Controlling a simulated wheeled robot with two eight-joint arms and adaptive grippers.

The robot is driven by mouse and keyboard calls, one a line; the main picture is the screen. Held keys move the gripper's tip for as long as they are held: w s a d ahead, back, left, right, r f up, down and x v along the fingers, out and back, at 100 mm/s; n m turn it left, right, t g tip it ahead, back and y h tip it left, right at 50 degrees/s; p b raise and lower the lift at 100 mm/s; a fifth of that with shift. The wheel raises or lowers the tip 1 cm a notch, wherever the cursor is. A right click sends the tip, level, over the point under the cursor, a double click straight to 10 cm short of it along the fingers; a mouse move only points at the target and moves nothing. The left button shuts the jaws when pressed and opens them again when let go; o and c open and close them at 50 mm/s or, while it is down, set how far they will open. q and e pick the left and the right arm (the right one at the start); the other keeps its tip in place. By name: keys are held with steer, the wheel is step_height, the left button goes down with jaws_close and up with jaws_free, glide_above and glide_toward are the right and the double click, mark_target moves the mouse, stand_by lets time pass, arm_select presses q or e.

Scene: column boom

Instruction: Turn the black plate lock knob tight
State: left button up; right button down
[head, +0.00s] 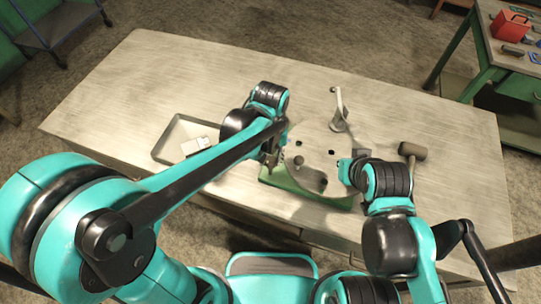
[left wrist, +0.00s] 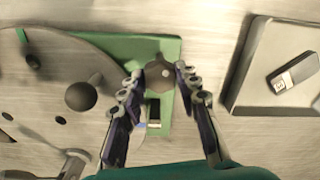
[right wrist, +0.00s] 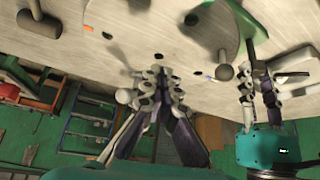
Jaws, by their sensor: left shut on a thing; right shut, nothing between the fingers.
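The dark plate lock knob (left wrist: 160,74), lobed at its edge, sits over the green base (left wrist: 172,48) in the left wrist view. My left gripper (left wrist: 158,80) is shut on it, one finger on each side. In the head view my left gripper (head: 270,155) is at the left edge of the round grey plate (head: 318,150), and hides the knob there. The plate (left wrist: 40,75) also shows in the left wrist view, with a separate black ball knob (left wrist: 82,96). My right gripper (right wrist: 160,85) is shut and empty near the plate's right side.
An upright metal lever (head: 338,105) stands behind the plate. A mallet (head: 412,150) lies to the right. The table's far left is clear.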

arm_select(q)
steer(key=m, duration=0.6)
steer(key=shift+m+p, duration=0.3)
steer(key=shift+p, duration=0.1)
steer(key=m, duration=0.5)
steer(key=shift+m, duration=0.4)
steer(key=o, duration=1.2)
steer(key=shift+c, duration=0.2)
step_height(320, 180, up, 12)
